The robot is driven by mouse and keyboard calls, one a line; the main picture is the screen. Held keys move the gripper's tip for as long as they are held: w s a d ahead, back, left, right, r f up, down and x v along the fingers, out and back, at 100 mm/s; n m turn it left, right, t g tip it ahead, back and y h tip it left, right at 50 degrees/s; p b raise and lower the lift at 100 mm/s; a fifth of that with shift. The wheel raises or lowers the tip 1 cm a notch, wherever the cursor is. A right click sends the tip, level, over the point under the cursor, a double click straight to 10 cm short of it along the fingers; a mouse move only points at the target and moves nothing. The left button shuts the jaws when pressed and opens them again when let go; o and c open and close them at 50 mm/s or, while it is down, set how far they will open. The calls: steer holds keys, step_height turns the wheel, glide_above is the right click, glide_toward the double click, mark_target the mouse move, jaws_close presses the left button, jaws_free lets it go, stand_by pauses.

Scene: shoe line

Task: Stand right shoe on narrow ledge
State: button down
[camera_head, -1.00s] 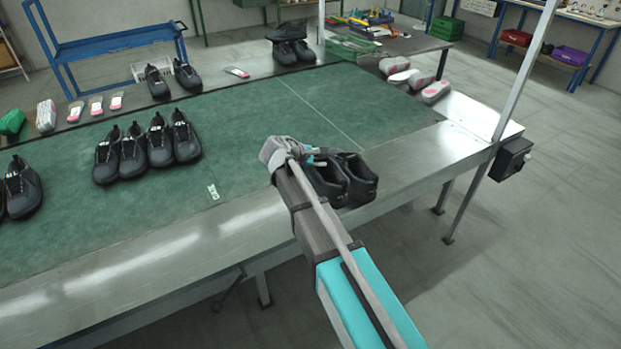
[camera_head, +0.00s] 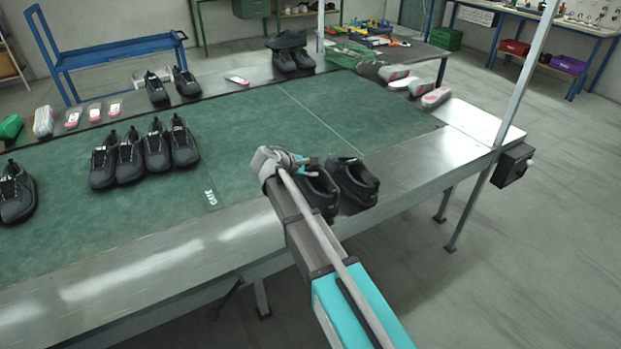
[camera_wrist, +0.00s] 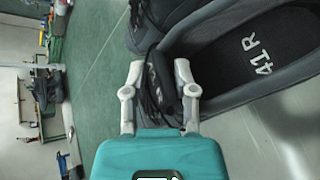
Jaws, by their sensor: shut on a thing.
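Two black low shoes are at the metal front ledge (camera_head: 428,152) of the bench. My gripper (camera_wrist: 160,86) is shut on the dark laced tongue of one, the left of the pair in the head view, the right shoe (camera_head: 322,194). An insole marked "41R" (camera_wrist: 262,54) shows beside my fingers in the wrist view. The other shoe (camera_head: 356,181) stands close on its right. My wrist hides part of the held shoe, so I cannot tell whether its sole touches the ledge.
Several black shoes (camera_head: 145,150) stand in a row on the green mat (camera_head: 270,130) to the left. Grey-pink insoles (camera_head: 435,97) lie at the right end. A thin post (camera_head: 520,80) and a black box (camera_head: 513,166) are at the right corner. The mat's middle is clear.

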mark_target(321, 177)
steer(key=shift+a+f+b, duration=0.15)
steer(key=shift+f+b, duration=1.3)
steer(key=shift+f, duration=0.25)
steer(key=shift+c, duration=1.9)
jaws_free()
steer(key=shift+r, duration=0.15)
steer(key=p+v, duration=0.6)
steer(key=v, duration=0.6)
